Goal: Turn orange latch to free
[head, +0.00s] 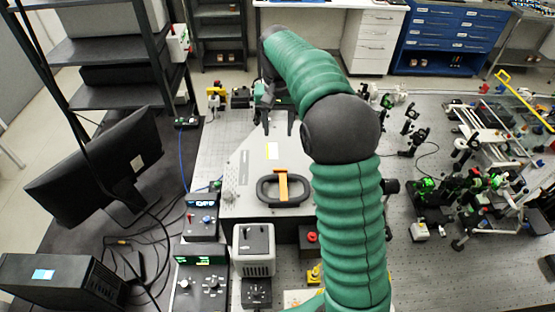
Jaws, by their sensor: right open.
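The orange latch (282,185) is a short bar lying across a black oval handle or frame (264,191) on top of the pale grey spectrometer housing (238,198). It points roughly away from me in the head view. My right gripper (277,128) is open and empty, hanging over the far part of the housing, beyond the latch and apart from it. My green right arm reaches over the bench and hides part of the housing's right side. My left gripper is out of view.
A monitor (95,165) stands at the left. Control boxes (200,270) and a grey box (253,252) stand in front of the housing. Optics on posts (440,190) crowd the right of the bench. A blue cable (184,165) runs left of the housing.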

